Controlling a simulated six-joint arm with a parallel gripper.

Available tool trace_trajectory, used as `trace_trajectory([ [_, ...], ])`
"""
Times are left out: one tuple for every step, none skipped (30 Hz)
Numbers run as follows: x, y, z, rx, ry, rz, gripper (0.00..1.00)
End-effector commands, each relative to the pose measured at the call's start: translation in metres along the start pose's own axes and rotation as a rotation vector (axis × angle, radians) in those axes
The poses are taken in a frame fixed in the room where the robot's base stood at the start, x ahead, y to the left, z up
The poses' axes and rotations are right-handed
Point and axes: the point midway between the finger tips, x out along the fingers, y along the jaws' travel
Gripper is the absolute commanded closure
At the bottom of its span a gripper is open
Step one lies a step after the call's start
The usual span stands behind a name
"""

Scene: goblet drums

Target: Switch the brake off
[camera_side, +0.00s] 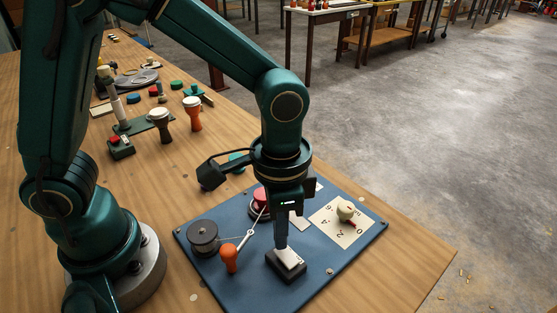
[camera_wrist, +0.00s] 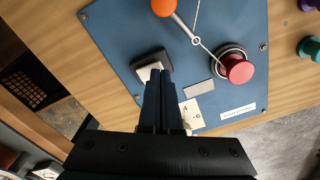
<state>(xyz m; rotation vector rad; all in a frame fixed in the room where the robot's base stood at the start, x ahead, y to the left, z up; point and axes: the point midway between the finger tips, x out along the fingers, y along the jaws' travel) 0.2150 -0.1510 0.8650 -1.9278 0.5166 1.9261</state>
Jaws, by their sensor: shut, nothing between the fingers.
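A rocker switch with a white cap (camera_side: 290,258) in a black housing (camera_side: 285,270) sits near the front edge of the blue panel (camera_side: 325,263). The switch also shows in the wrist view, with its white cap (camera_wrist: 150,70) partly hidden by my fingers. My gripper (camera_side: 281,245) points down with its fingers together and empty. Its tips are at the switch, over the far-left part of the cap in the side view. I cannot tell whether they touch it. In the wrist view my gripper (camera_wrist: 160,76) overlaps the cap's right part. No brake lettering is readable on the switch.
The panel also carries a crank with an orange knob (camera_side: 229,258), a dark spool (camera_side: 203,234), a red knob (camera_wrist: 238,69) and a dial with a cream knob (camera_side: 345,210). Small goblet drums (camera_side: 194,113) stand farther back. The panel's front right corner is clear.

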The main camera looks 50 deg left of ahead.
Motion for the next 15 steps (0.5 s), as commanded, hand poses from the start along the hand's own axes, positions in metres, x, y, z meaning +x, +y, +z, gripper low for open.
trace_trajectory([
  [0.0009,0.0,0.0002,0.0,-0.001,0.0,1.0],
  [0.0014,0.0,0.0002,0.0,-0.001,0.0,1.0],
  [0.0019,0.0,0.0002,0.0,-0.001,0.0,1.0],
  [0.0023,0.0,0.0002,0.0,-0.001,0.0,1.0],
  [0.0028,0.0,0.0003,0.0,-0.001,0.0,1.0],
  [0.0033,0.0,0.0003,0.0,-0.002,0.0,1.0],
  [0.0038,0.0,0.0003,0.0,-0.002,0.0,1.0],
  [0.0042,0.0,0.0003,0.0,-0.002,0.0,1.0],
  [0.0048,0.0,0.0003,0.0,-0.002,0.0,1.0],
  [0.0053,0.0,0.0003,0.0,-0.002,0.0,1.0],
  [0.0057,0.0,0.0003,0.0,-0.002,0.0,1.0],
  [0.0063,0.0,0.0002,0.0,-0.001,0.0,1.0],
  [0.0068,0.0,0.0002,0.0,-0.001,0.0,1.0],
  [0.0072,0.0,0.0003,0.0,-0.001,0.0,1.0],
  [0.0079,0.0,0.0003,0.0,-0.002,0.0,1.0],
])
